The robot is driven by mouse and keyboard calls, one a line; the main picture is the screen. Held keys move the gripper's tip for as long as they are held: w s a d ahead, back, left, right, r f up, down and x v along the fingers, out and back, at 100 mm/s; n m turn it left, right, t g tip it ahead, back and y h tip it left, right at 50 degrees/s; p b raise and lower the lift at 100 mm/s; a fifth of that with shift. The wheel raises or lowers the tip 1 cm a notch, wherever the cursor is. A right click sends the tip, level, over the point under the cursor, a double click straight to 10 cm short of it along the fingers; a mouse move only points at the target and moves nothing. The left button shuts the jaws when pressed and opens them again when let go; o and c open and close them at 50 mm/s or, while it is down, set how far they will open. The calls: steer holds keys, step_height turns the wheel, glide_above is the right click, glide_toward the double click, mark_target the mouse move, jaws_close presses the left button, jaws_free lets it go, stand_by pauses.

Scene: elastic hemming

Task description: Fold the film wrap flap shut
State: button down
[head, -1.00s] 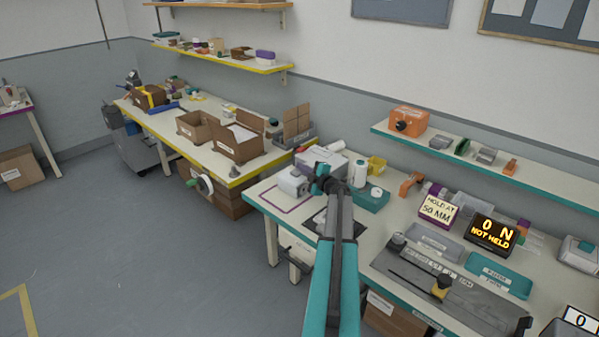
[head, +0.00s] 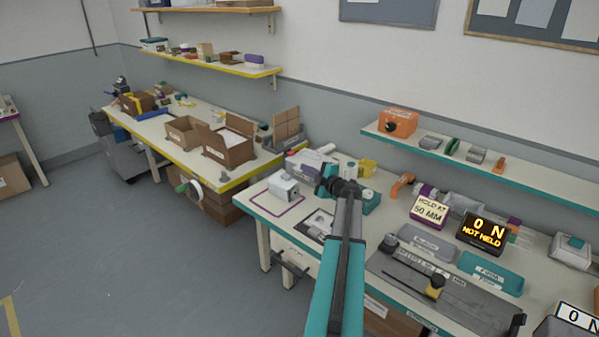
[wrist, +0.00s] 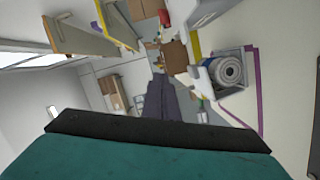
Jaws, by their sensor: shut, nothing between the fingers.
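My gripper (head: 325,183) is shut and empty above the teal-edged bench, seen small at the end of my raised arm. Left of it, a white block-shaped unit (head: 283,187) stands inside a purple outline on the bench. The wrist view shows this unit from close by, with a round roll-like face (wrist: 229,71). A pale, long box or roll (head: 311,160) lies behind the gripper, partly hidden. I cannot make out a film wrap flap for certain. My gripper does not visibly touch any of these.
A teal block (head: 371,201) and a yellow bin (head: 367,167) stand close to the right of the gripper. Open cardboard boxes (head: 228,146) sit on the yellow-edged bench. Floor (head: 120,270) at left is clear.

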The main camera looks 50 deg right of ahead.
steer(key=shift+s+a+r, duration=0.1)
steer(key=shift+s+r, duration=0.05)
steer(key=shift+s, duration=0.35)
steer(key=shift+s+r, duration=0.15)
steer(key=shift+s, duration=0.3)
